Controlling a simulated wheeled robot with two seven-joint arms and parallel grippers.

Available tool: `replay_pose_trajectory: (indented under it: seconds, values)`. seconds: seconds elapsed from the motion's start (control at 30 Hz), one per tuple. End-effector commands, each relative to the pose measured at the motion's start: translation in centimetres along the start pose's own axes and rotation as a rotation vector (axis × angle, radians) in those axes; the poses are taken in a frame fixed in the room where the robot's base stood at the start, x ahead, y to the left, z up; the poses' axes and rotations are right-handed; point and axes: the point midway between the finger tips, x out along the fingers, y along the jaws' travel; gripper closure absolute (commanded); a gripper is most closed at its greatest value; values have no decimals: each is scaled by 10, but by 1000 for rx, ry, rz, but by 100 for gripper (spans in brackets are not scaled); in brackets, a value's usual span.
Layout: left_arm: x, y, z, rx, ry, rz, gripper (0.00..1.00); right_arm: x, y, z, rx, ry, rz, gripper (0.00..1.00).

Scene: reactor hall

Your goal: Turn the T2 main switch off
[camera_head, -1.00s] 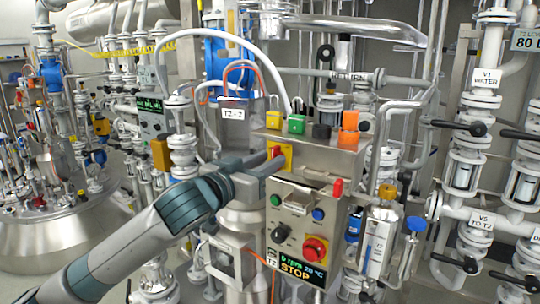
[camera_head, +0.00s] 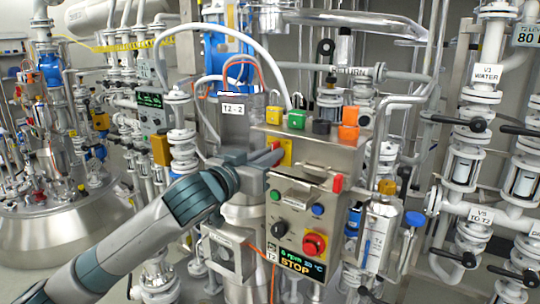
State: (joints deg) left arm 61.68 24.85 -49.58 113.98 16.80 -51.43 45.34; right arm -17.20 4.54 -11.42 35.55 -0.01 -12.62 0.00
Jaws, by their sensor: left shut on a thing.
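The T2 control box (camera_head: 330,215) is a metal cabinet in the middle of the head view. The main switch (camera_head: 285,153) is a red handle on a yellow plate at the upper left of its front. My left gripper (camera_head: 272,160) comes in from the left and is shut on the red handle. The fingers cover part of the handle, so its exact angle is hard to tell. The box's display (camera_head: 297,262) reads STOP. My right gripper is not in view.
Below the switch are a green button, a blue button (camera_head: 318,211), a black knob (camera_head: 280,229) and a red emergency button (camera_head: 314,243). Coloured connectors (camera_head: 297,119) stand on the box top. Pipes and valves (camera_head: 477,125) crowd the right side.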

Motion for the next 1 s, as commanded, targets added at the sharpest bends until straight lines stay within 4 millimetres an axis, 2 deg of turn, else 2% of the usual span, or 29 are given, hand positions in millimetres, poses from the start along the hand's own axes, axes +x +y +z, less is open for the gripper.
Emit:
replay_pose_trajectory:
  seconds: [0.27, 0.47, 1.0]
  values:
    - [0, 0, 0, -103, -2, 0, 100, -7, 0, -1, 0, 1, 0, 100]
    - [0, -1, -1, -244, -2, 0, 100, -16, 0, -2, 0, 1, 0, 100]
    - [0, -3, -2, -748, -3, -1, 100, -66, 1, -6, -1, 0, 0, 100]
